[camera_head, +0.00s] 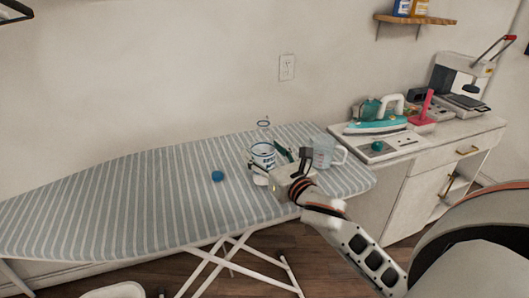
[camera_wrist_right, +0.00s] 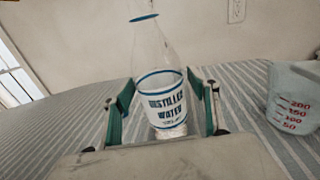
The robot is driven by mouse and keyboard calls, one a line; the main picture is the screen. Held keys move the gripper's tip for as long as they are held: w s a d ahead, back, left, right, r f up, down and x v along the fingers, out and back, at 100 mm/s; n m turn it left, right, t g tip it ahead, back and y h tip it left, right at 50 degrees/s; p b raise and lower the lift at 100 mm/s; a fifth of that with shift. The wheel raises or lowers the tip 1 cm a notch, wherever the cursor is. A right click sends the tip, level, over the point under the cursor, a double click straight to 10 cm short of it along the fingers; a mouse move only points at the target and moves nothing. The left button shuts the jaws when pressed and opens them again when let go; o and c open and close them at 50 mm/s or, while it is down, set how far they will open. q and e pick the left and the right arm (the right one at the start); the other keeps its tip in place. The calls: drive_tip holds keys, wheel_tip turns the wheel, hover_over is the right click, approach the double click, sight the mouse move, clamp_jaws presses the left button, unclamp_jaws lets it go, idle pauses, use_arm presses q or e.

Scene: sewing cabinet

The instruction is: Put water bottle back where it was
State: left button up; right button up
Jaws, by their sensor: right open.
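The water bottle (camera_head: 262,151) is clear, with a blue-banded white label. It stands upright on the striped ironing board (camera_head: 130,205). In the right wrist view, the bottle (camera_wrist_right: 160,97) shows the words "DISTILLED WATER", and its top is cut off by the frame edge. My right gripper (camera_head: 271,164) is low over the board at the bottle. Its green fingers are open, one on each side of the bottle in the wrist view (camera_wrist_right: 163,100), with gaps visible beside the label. In the head view the gripper partly hides the bottle's lower part. My left gripper is not in view.
A clear measuring cup (camera_head: 323,153) stands close to the right of my gripper. The board's left half is clear.

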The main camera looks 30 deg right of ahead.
drive_tip(key=shift+r, duration=0.1)
drive_tip(key=shift+s, duration=0.15)
use_arm(q)
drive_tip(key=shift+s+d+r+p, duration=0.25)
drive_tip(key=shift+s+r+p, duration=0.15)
drive_tip(key=shift+p, duration=0.65)
use_arm(e)
drive_tip(key=s+a, duration=0.1)
drive_tip(key=s, duration=1)
drive_tip(key=shift+s+a, duration=0.15)
drive_tip(key=shift+s, duration=0.2)
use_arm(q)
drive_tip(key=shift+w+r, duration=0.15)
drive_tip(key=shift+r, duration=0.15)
use_arm(e)
drive_tip(key=shift+r, duration=0.1)
